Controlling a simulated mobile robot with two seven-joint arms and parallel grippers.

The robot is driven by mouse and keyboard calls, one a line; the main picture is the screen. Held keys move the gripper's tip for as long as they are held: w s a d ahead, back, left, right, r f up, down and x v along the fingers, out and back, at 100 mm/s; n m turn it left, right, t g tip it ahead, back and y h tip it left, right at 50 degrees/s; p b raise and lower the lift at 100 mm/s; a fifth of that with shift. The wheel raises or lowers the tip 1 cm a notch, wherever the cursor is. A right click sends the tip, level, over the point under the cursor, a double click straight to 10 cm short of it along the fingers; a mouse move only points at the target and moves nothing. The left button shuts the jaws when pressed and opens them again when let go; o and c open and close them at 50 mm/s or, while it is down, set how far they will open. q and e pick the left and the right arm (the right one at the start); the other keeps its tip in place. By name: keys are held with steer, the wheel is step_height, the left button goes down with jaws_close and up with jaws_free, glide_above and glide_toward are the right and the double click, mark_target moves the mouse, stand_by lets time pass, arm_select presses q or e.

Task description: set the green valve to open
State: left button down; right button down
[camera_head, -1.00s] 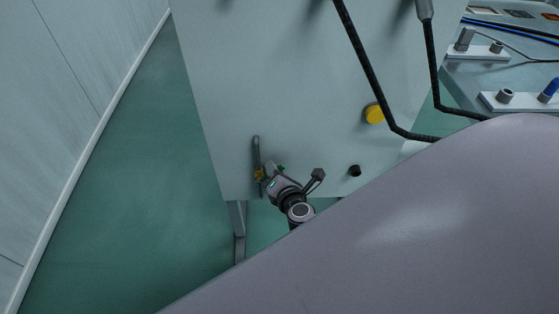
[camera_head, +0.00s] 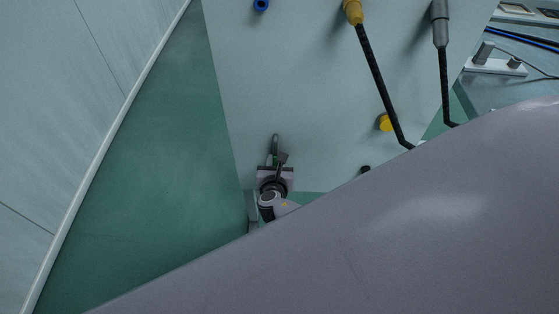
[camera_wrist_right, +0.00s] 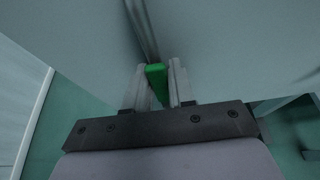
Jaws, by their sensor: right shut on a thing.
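The green valve's handle (camera_wrist_right: 157,84) shows in the right wrist view between the two fingers of my right gripper (camera_wrist_right: 158,88). The gripper is shut on it. A grey pipe (camera_wrist_right: 143,28) runs up from the handle along the panel. My left gripper is not in view.
The pale panel (camera_head: 310,110) carries a yellow button (camera_head: 385,122), a blue-ringed fitting (camera_head: 261,5) and two dark hoses (camera_head: 372,75). A workbench (camera_head: 500,88) stands at the right. Green floor (camera_head: 150,170) is clear between panel and left wall. My own smooth body part fills the lower right.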

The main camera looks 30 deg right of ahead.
mark_target(274, 163)
steer(key=shift+a, duration=0.15)
stand_by(0.4)
steer(key=c, duration=1)
jaws_free()
steer(key=shift+c, duration=0.2)
steer(key=shift+s+a+r+p, duration=0.1)
steer(key=shift+s+r+p, duration=0.05)
steer(key=shift+p, duration=0.15)
steer(key=p+v, duration=0.4)
steer(key=v, duration=0.1)
steer(key=shift+s+a+r, duration=0.1)
steer(key=shift+s+a, duration=0.05)
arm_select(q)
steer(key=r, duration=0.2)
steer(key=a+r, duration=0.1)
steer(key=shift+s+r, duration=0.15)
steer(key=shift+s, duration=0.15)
arm_select(e)
steer(key=shift+s+a+r, duration=0.1)
steer(key=shift+s+a, duration=0.2)
steer(key=shift+s, duration=0.25)
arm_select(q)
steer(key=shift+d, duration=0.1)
